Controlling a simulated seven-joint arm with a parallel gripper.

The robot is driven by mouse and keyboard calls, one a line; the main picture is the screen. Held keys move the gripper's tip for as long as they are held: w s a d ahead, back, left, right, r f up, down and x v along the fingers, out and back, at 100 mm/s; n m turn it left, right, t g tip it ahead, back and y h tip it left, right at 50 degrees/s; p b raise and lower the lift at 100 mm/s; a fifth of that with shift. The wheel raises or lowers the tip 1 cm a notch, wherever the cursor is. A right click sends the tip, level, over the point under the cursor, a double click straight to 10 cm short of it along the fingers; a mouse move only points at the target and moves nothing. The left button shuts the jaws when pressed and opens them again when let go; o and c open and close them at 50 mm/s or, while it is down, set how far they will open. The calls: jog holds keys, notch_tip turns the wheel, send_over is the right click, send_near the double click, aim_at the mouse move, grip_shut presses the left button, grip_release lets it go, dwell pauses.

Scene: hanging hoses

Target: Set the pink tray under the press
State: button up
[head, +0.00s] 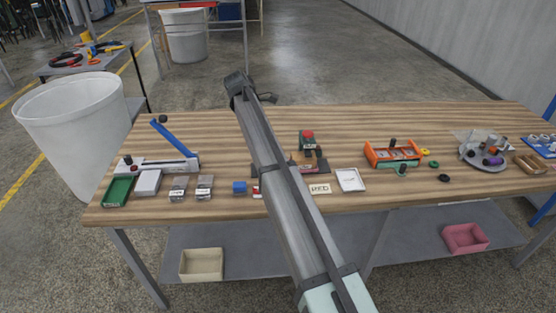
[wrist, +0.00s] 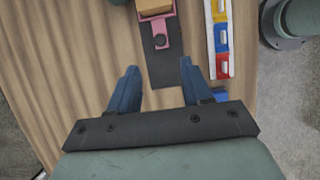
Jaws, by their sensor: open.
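In the wrist view a small pink tray (wrist: 165,32) with a round-ended handle lies on a dark strip (wrist: 160,68). A tan block (wrist: 153,6) sits on it, cut off by the top edge. My gripper (wrist: 157,70) is open, its blue-grey fingers apart on either side of the strip's near end, with nothing held. The tray is ahead of the fingertips. In the head view my arm hides the gripper.
A white strip (wrist: 211,38) with blue, yellow and red pieces lies right of the tray. On the wooden table (head: 430,117) stand a blue-levered device (head: 175,139), an orange rack (head: 378,154) and small parts. A pink bin (head: 465,238) is on the lower shelf.

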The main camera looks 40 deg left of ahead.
jog(key=x, duration=1.2)
jog(key=shift+f, duration=0.35)
grip_shut()
jog(key=shift+w+d, duration=0.1)
